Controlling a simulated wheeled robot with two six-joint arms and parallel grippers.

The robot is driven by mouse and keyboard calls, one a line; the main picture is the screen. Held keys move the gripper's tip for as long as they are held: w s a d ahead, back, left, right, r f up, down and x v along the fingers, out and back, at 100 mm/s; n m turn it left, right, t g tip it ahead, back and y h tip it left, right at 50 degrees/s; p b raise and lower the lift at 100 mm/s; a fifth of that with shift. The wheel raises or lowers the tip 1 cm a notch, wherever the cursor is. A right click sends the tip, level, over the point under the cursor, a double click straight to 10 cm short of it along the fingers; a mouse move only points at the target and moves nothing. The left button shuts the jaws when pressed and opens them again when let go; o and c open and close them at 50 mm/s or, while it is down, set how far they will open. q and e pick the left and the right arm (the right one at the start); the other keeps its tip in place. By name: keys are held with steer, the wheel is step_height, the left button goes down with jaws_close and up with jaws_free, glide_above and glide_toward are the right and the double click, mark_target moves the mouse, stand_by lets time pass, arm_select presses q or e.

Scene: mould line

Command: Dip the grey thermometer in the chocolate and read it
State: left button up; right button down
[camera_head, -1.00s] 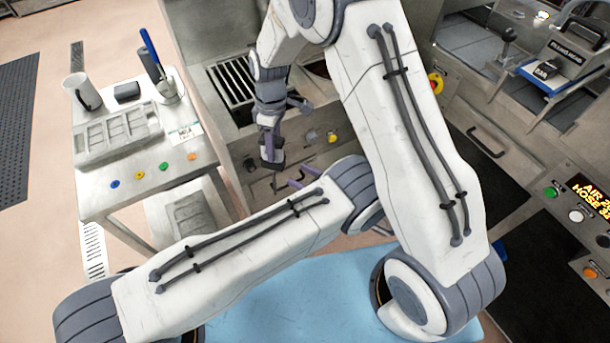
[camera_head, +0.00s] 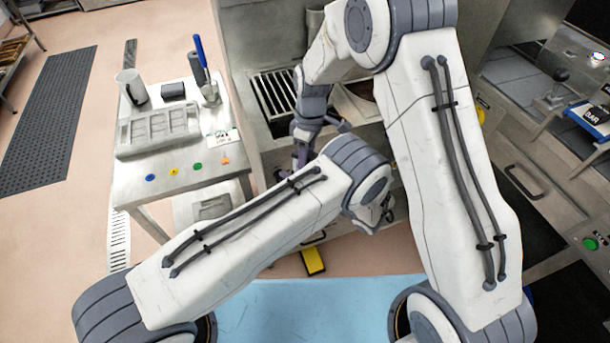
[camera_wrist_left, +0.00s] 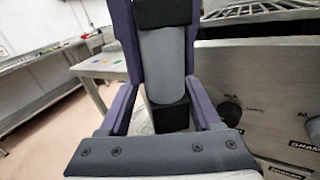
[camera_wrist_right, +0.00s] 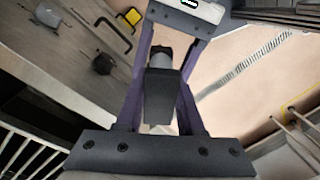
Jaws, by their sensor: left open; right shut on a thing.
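The grey thermometer shows in the left wrist view as a grey cylinder (camera_wrist_left: 162,62) with black ends, upright between the fingers. My left gripper (camera_wrist_left: 157,30) is open around it; in the head view its purple fingers (camera_head: 306,180) show only in part behind my forearm. My right gripper (camera_head: 302,155) points down in front of the cabinet, shut on the thermometer, whose dark end and grey body (camera_wrist_right: 160,85) show in the right wrist view. The two grippers are close together. A brownish round opening (camera_head: 363,88), perhaps the chocolate, is partly hidden by my right arm.
A side table (camera_head: 145,190) at left carries a mould tray (camera_head: 158,132), a white cup (camera_head: 132,88) and a pot with a blue-handled tool (camera_head: 202,55). A slotted grille (camera_head: 272,95) lies left of the opening.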

arm_select(q)
steer(key=shift+c, duration=0.3)
steer(key=shift+a, duration=0.1)
jaws_close()
arm_select(e)
steer(key=shift+c, duration=1.8)
jaws_free()
